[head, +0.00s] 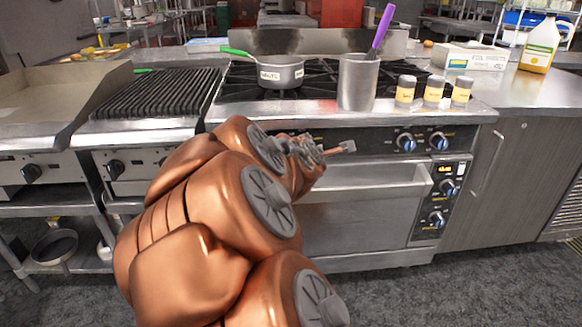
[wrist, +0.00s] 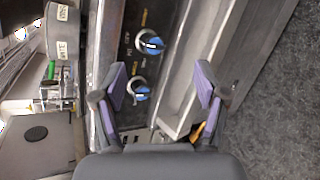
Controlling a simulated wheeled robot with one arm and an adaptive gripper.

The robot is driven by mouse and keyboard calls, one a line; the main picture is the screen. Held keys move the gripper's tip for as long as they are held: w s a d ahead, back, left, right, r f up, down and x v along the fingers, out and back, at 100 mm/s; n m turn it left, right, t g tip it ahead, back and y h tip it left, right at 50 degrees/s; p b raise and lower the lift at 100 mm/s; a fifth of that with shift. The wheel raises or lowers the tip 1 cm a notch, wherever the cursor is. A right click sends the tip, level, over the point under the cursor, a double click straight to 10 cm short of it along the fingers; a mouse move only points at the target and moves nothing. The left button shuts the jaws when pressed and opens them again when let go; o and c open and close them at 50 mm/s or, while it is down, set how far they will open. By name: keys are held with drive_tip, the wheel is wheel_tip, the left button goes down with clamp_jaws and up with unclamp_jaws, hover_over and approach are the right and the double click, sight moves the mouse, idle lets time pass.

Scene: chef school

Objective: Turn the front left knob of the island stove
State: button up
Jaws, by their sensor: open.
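The island stove (head: 360,206) stands in front of me in the head view. My copper arm covers the left part of its front panel, so the left knobs are hidden there. In the wrist view, two blue-faced knobs show on the dark panel. The lower knob (wrist: 140,92) lies between the open fingers of my gripper (wrist: 160,92), apart from both. The upper knob (wrist: 151,43) is beyond the fingertips. A small part of my gripper (head: 341,148) shows past the arm in the head view.
The oven handle (head: 365,182) juts out below the panel. Right knobs (head: 405,142) are uncovered. A saucepan (head: 280,73), a metal utensil pot (head: 357,82) and spice jars (head: 434,91) stand on top. The grey floor (head: 395,290) in front is clear.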

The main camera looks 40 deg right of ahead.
drive_tip(key=s+a+r+m+g+y+p, duration=0.1)
drive_tip(key=s+a+m+y+p, duration=0.1)
drive_tip(key=a, duration=0.4)
drive_tip(key=s+a+r+m+g+y+p, duration=0.1)
drive_tip(key=s+a+m+g+y+p, duration=0.1)
drive_tip(key=s+a+m+p, duration=0.3)
drive_tip(key=shift+a+g+y+p, duration=0.3)
drive_tip(key=shift+a+y+p, duration=0.1)
drive_tip(key=shift+a+p, duration=0.8)
drive_tip(key=shift+d, duration=0.1)
drive_tip(key=s+a+f+m+g+y, duration=0.2)
drive_tip(key=s+a+m+g+y, duration=0.15)
drive_tip(key=s+a, duration=0.6)
drive_tip(key=s+a+f+m+g+y, duration=0.2)
drive_tip(key=s+a+f+g, duration=0.15)
drive_tip(key=s+a, duration=0.6)
wheel_tip(320, 180, up, 16)
drive_tip(key=w+t+p, duration=0.1)
drive_tip(key=p, duration=1.3)
drive_tip(key=shift+w+a+f, duration=0.15)
drive_tip(key=shift+a+f, duration=0.05)
drive_tip(key=shift+a, duration=0.1)
